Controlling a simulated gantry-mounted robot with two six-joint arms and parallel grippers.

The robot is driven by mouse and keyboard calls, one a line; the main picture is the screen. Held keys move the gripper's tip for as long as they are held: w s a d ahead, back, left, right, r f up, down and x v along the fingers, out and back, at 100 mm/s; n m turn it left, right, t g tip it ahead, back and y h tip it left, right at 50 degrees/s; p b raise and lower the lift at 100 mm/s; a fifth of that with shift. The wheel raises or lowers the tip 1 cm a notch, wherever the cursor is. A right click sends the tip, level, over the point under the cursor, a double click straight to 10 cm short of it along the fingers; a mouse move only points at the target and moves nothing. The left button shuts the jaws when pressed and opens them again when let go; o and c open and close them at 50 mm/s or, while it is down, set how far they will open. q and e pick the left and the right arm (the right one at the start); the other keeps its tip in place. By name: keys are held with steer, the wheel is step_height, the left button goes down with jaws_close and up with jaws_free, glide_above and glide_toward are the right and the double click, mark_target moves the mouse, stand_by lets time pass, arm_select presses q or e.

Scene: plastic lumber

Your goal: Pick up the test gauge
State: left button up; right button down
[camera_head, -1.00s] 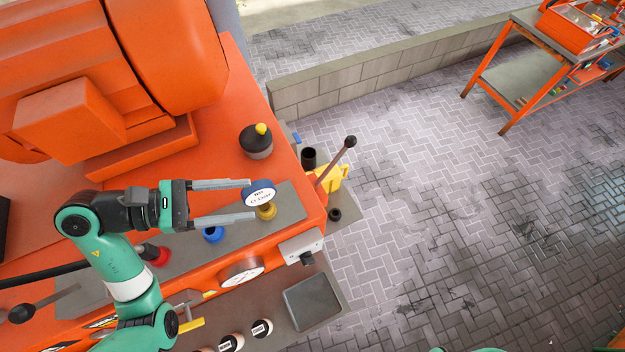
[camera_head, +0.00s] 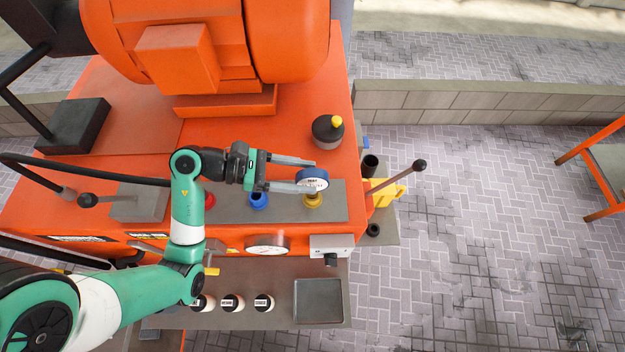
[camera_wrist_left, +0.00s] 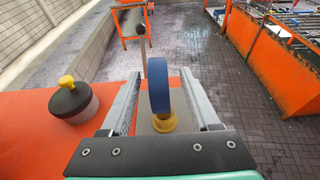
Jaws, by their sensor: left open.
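The test gauge (camera_head: 313,178) is a round gauge with a white face and blue rim. It stands upright on a yellow fitting (camera_head: 312,200) on the grey plate of the orange machine. My left gripper (camera_head: 316,175) is open, its two fingers reaching to the gauge from the left. In the left wrist view the gauge's blue edge (camera_wrist_left: 158,86) shows between the two fingers, with a gap on either side. The yellow fitting (camera_wrist_left: 164,122) shows beneath it. My right gripper is not in view.
A blue fitting (camera_head: 259,201) and a red one (camera_head: 209,200) sit left of the gauge. A black pot with a yellow knob (camera_head: 328,131) stands behind it. A lever (camera_head: 406,174) rises at the right. An empty grey tray (camera_head: 318,301) lies at the front.

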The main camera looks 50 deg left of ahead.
mark_target(326, 177)
arm_select(q)
steer(key=x, duration=0.2)
steer(key=p+x, duration=0.1)
steer(key=x, duration=0.1)
steer(key=shift+w+d+r, duration=0.1)
steer(key=shift+w+r, duration=0.1)
steer(key=shift+w+d+f, duration=0.2)
steer(key=shift+w, duration=0.2)
steer(key=shift+c, duration=0.3)
jaws_close()
